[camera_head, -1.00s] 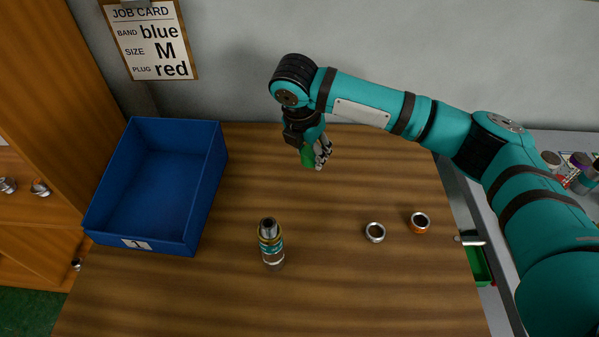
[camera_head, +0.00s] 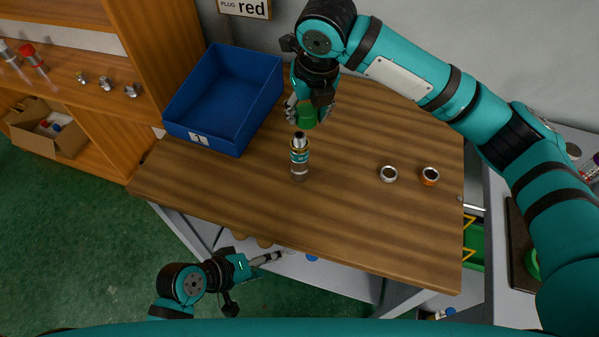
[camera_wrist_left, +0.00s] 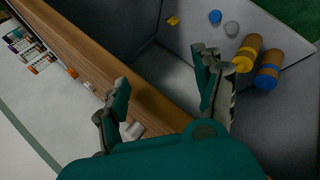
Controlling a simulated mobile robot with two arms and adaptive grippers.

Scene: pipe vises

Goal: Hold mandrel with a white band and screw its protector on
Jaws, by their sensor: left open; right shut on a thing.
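A mandrel (camera_head: 299,162) stands upright on the wooden table, with a bare metal top end, a teal label and a pale band low down. My right gripper (camera_head: 307,108) points down, shut on a green cap-like protector (camera_head: 307,119). In the head view the protector shows just above the mandrel's top and looks apart from it; the height gap is hard to judge. My left gripper (camera_head: 250,282) is open and empty, low beside the table's front edge. Its spread fingers (camera_wrist_left: 163,78) show in the left wrist view, with the mandrel out of that view.
A blue bin (camera_head: 228,98) stands left of the mandrel. A plain metal ring (camera_head: 388,174) and an orange-banded ring (camera_head: 429,176) lie to its right. In the left wrist view, yellow-banded (camera_wrist_left: 247,52) and blue-banded (camera_wrist_left: 268,70) cylinders lie in a grey space beside the wooden edge (camera_wrist_left: 85,75).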

